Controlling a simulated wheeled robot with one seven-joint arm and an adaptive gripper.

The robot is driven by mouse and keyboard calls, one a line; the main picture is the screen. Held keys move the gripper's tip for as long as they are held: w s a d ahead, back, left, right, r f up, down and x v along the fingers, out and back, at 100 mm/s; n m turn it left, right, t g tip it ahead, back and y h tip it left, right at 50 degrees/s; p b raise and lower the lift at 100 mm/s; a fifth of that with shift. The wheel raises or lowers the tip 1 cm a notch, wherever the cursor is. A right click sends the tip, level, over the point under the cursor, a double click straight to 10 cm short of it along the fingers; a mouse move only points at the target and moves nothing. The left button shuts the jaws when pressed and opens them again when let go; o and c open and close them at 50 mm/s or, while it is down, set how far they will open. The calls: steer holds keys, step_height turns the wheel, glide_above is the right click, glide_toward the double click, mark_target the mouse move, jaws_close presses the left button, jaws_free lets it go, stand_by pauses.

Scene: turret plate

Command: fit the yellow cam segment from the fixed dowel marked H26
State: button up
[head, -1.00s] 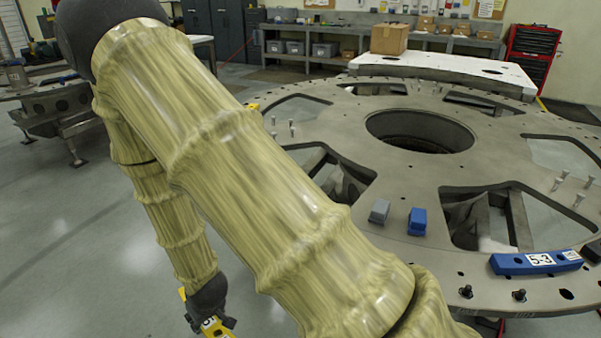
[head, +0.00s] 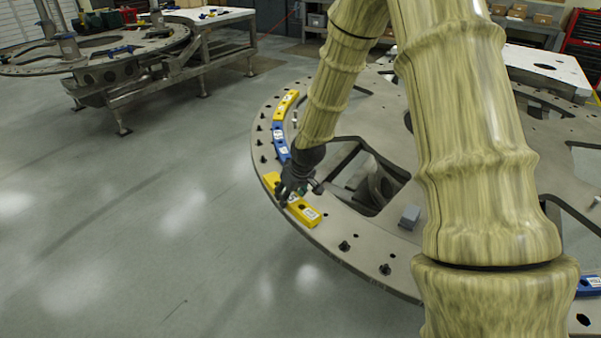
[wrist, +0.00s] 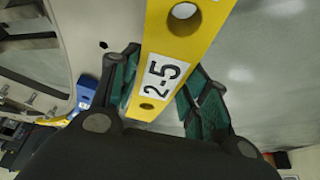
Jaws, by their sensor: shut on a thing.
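My gripper (head: 291,196) is shut on a yellow cam segment (head: 304,213) at the near-left rim of the large round plate (head: 330,232). In the wrist view the dark-green-padded fingers (wrist: 155,95) lie on both sides of the segment (wrist: 190,45). It carries a white label reading 2-5 and shows two holes. Yellow shows on both sides of my gripper in the head view; the middle is hidden. I cannot tell whether the segment touches the plate. Two dark dowels (head: 345,246) and (head: 385,269) stand on the rim to its right. No H26 mark is readable.
A blue segment (head: 279,141) and another yellow segment (head: 288,103) lie farther along the left rim. A grey block (head: 409,216) stands on the plate. My arm hides much of the plate's right side. Open floor lies left of the plate.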

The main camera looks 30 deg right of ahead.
steer(key=d+r, duration=0.1)
steer(key=d, duration=0.1)
steer(key=d+r, duration=0.1)
steer(key=d, duration=0.1)
steer(key=shift+r+p, duration=0.3)
steer(key=shift+p, duration=0.1)
steer(key=shift+f, duration=0.2)
steer(key=shift+f+b, duration=1.9)
steer(key=shift+f, duration=0.3)
steer(key=shift+f+b, duration=0.8)
steer(key=shift+f, duration=1.2)
steer(key=o, duration=1.4)
